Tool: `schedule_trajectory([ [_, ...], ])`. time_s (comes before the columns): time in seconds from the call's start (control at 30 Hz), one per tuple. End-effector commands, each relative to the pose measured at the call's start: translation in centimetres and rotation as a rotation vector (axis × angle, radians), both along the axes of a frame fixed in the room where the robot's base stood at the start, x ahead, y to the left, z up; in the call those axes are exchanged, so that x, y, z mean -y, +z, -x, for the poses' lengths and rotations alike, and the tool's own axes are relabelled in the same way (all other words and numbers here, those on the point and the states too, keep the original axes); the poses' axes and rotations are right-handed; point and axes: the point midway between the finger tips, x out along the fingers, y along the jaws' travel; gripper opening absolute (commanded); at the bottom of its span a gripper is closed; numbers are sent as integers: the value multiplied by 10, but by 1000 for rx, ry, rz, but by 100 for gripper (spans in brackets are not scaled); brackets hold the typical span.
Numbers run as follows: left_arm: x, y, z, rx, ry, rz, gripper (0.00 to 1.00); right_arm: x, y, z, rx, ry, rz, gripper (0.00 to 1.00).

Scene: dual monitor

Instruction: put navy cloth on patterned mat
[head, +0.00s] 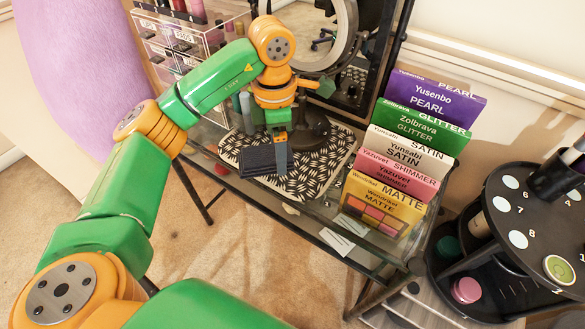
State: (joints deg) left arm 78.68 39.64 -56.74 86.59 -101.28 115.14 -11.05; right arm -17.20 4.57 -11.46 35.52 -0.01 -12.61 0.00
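The navy cloth (257,161) is a small dark folded piece. In the head view it overlaps the left front part of the black-and-white patterned mat (317,176), which lies on a glass table. I cannot tell whether the cloth rests on the mat or is held just above it. My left gripper (281,158) points down at the cloth's right edge, with a finger against or in front of it. The finger gap is hidden from this angle. A dark rounded object (312,130) stands on the mat behind the gripper. My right gripper is not in view.
A clear drawer organizer (165,45) stands at the table's back left, a round mirror (345,35) behind. Labelled palette boxes (405,165) stand on the right, with white cards (340,240) at the front edge. A black round tiered stand (520,215) is further right.

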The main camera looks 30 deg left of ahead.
Motion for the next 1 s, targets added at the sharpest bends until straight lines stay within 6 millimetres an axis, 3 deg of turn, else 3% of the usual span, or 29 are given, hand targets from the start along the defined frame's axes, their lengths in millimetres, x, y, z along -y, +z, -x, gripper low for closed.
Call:
schedule_trajectory([
  [0.27,26,-37,-16,-3,-2,0,30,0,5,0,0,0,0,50],
  [0.4,27,-62,-16,-4,0,-2,30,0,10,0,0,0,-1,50],
  [0.77,26,-72,-17,2,-2,-1,30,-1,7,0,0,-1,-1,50],
  [0.8,26,-73,-17,1,-2,-2,86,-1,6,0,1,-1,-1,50],
  [0.87,26,-71,-17,2,-2,-1,100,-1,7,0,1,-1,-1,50],
  [1.0,26,-71,-17,2,-2,-1,100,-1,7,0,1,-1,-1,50],
])
